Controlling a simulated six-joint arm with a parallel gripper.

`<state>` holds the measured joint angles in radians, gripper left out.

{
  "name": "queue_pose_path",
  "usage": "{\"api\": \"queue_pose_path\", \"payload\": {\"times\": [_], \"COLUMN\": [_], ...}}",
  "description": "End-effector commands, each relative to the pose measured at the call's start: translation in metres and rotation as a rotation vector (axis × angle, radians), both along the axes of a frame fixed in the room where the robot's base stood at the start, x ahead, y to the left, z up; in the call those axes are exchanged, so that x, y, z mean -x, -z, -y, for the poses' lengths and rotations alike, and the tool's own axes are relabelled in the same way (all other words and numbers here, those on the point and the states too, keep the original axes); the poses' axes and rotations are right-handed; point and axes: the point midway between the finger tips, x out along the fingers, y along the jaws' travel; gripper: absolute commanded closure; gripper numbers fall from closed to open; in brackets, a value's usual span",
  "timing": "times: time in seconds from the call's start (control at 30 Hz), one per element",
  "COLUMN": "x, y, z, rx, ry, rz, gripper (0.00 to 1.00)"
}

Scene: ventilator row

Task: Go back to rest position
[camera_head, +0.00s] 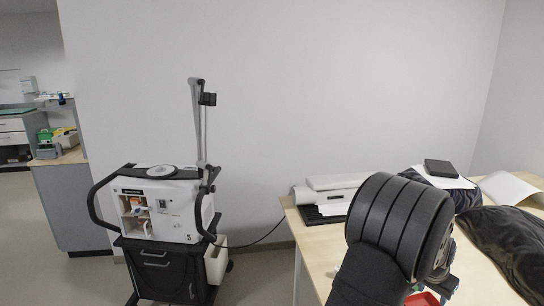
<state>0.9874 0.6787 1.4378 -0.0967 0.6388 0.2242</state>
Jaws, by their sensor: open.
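My arm's large black ringed joint fills the lower right of the head view, in front of the table. Part of my gripper (438,287) shows below and to the right of this joint, at the bottom of the picture. It is open, but most of it is hidden, and its fingertips are hard to make out. I see nothing held in the visible part.
A wooden table (316,246) bears a white printer-like device (334,184), dark cloth (505,240), a black box (441,168) and a red item (421,299) near my gripper. A ventilator (175,215) on a dark cart stands left, its cable running towards the table.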

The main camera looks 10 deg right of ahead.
Motion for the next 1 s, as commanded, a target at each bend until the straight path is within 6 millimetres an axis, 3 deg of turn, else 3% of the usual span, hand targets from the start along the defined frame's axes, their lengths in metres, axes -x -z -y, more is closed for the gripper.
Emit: {"api": "queue_pose_path", "payload": {"times": [0.27,1.0], "x": [0.008,-0.011], "y": [-0.05,0.081], "z": [-0.018,0.024], "rx": [0.003,-0.004], "ry": [0.0,0.0], "rz": [0.002,-0.002], "gripper": [0.51,0.51]}}
